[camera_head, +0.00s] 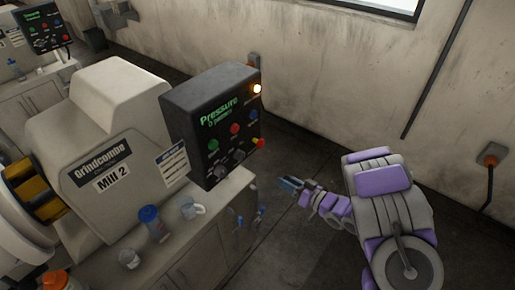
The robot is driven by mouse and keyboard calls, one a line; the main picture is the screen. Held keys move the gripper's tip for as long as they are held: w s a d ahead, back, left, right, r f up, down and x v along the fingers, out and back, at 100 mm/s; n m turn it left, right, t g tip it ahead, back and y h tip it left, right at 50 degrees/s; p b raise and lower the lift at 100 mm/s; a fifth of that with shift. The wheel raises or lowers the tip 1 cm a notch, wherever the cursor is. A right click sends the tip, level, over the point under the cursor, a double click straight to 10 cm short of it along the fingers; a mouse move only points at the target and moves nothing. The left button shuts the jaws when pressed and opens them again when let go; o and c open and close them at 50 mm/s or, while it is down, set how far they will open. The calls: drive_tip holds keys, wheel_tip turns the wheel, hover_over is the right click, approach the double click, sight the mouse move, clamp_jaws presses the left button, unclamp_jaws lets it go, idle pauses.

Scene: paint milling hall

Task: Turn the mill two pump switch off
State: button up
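The Mill 2 machine (115,130) is a pale body with "Grindcombe" and "Mill 2" labels. Its dark control box (190,125) faces right and is headed "Pressure". The box face has a lit orange lamp (257,88), green (213,145), red (235,128) and blue (252,115) buttons, dark knobs (221,170) below, and a red-and-yellow control (259,142) at the lower right. I cannot read which control is the pump switch. My gripper (288,184) is to the right of the box and below its controls, apart from it. Its fingers are too small to judge.
Small blue-handled valves (260,214) stick out from the cabinet side. Another control box (42,28) is at the far left. The floor (300,240) beside the cabinet is clear.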

drive_tip(key=y, duration=0.1)
approach(240, 156)
drive_tip(key=x, duration=0.7)
drive_tip(key=shift+w+d, duration=0.2)
drive_tip(key=shift+w, duration=0.05)
drive_tip(key=shift+f, duration=0.1)
drive_tip(key=shift+c, duration=0.2)
clamp_jaws()
